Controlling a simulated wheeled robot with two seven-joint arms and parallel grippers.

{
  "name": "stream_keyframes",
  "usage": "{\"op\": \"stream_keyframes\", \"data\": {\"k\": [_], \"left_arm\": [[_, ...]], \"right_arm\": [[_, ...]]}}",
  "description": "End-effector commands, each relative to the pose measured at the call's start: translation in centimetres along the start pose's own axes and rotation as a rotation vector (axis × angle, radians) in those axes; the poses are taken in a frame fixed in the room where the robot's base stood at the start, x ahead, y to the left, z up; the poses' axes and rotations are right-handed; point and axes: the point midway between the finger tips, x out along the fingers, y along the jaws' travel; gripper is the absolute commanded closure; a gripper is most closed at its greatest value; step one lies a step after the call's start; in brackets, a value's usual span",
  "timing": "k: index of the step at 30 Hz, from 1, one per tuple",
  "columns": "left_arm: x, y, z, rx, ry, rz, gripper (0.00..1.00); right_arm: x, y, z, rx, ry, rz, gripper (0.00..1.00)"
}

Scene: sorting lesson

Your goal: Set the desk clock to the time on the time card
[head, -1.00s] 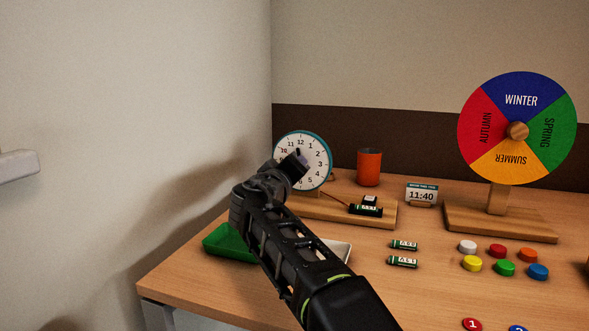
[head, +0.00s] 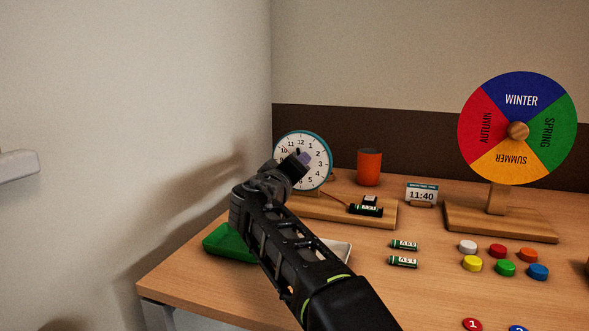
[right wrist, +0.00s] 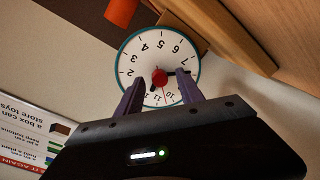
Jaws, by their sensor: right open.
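The desk clock (head: 318,147) has a white face and teal rim and stands at the back left of the desk. My right gripper (head: 303,158) is in front of its face and hides part of it. In the right wrist view the clock face (right wrist: 146,60) appears upside down. The right gripper (right wrist: 159,88) is open, its fingers on either side of the red centre knob (right wrist: 159,77), with gaps visible. A dark hand points near 8 and a thin red one near 10 to 11; another hand cannot be made out. The time card (head: 422,195) reads 11:40. My left gripper is not in view.
Two batteries (head: 404,245) lie in front. An orange cup (head: 369,167) stands behind. A green tray (head: 228,243) is partly behind my arm. The season wheel (head: 540,100) and coloured discs (head: 505,268) are right.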

Motion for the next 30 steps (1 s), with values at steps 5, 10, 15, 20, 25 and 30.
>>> {"op": "stream_keyframes", "data": {"k": [5, 10, 15, 20, 25, 30], "left_arm": [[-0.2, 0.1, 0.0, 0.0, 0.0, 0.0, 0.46], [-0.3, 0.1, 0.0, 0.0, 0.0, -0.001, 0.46], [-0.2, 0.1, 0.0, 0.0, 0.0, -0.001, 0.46], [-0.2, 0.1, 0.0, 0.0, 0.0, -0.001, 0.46], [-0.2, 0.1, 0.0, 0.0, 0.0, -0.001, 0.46], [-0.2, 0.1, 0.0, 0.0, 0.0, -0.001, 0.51]], "right_arm": [[-1.2, 0.1, -0.2, -0.001, 0.002, -0.001, 0.56], [-3.5, 0.0, -0.1, -0.001, 0.002, -0.002, 0.56], [-6.4, 0.0, -0.1, 0.0, 0.002, -0.003, 0.56], [-7.6, 0.0, 0.0, 0.0, 0.0, 0.0, 0.56], [-7.7, 0.0, 0.0, 0.0, 0.0, 0.0, 0.56], [-7.7, 0.0, 0.0, 0.0, 0.0, 0.0, 0.56]]}}
